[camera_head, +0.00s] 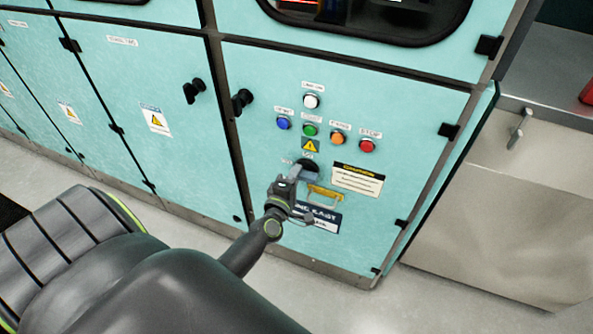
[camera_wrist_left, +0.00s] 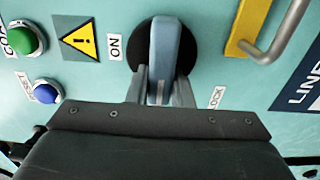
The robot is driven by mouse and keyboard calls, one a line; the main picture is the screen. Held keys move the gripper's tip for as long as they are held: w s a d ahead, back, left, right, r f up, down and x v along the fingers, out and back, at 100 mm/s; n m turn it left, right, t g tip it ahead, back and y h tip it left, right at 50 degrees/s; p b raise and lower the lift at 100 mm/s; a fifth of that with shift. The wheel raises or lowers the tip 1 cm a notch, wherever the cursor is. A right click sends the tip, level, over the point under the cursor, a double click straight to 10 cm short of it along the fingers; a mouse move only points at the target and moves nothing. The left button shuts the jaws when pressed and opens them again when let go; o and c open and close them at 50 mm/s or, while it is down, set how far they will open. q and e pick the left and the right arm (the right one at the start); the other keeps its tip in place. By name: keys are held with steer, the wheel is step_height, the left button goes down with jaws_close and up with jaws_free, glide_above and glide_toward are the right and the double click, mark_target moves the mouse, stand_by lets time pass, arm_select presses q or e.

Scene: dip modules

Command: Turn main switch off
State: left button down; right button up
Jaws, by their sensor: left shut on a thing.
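The main switch (camera_head: 309,166) is a rotary switch on the teal cabinet front, under the row of coloured buttons. In the left wrist view its blue-grey handle (camera_wrist_left: 165,50) stands out from a round black base. An ON label (camera_wrist_left: 115,47) is beside the base, and a partly hidden label reading LOCK (camera_wrist_left: 215,97) is on the other side. My left gripper (camera_head: 296,178) is at the switch. In the left wrist view its fingers (camera_wrist_left: 160,88) are on both sides of the handle, shut on it. My right gripper is not in view.
White, blue, green, orange and red buttons (camera_head: 338,137) sit above the switch. A yellow bracket with a metal shackle (camera_head: 322,197) is close beside my left gripper. Black door handles (camera_head: 242,101) stick out farther left. A grey metal cabinet (camera_head: 500,210) stands at right.

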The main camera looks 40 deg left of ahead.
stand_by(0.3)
arm_select(q)
steer(key=c, duration=1.3)
jaws_free()
steer(key=shift+b+v, duration=3.15)
steer(key=shift+v, duration=5.6)
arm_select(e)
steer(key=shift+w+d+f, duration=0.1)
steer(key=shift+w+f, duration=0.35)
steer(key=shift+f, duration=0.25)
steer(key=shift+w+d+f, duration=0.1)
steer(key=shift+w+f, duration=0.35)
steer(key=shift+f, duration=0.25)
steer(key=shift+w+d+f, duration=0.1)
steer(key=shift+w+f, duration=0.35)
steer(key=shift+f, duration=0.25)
arm_select(q)
steer(key=shift+a+f, duration=0.1)
steer(key=shift+f, duration=0.05)
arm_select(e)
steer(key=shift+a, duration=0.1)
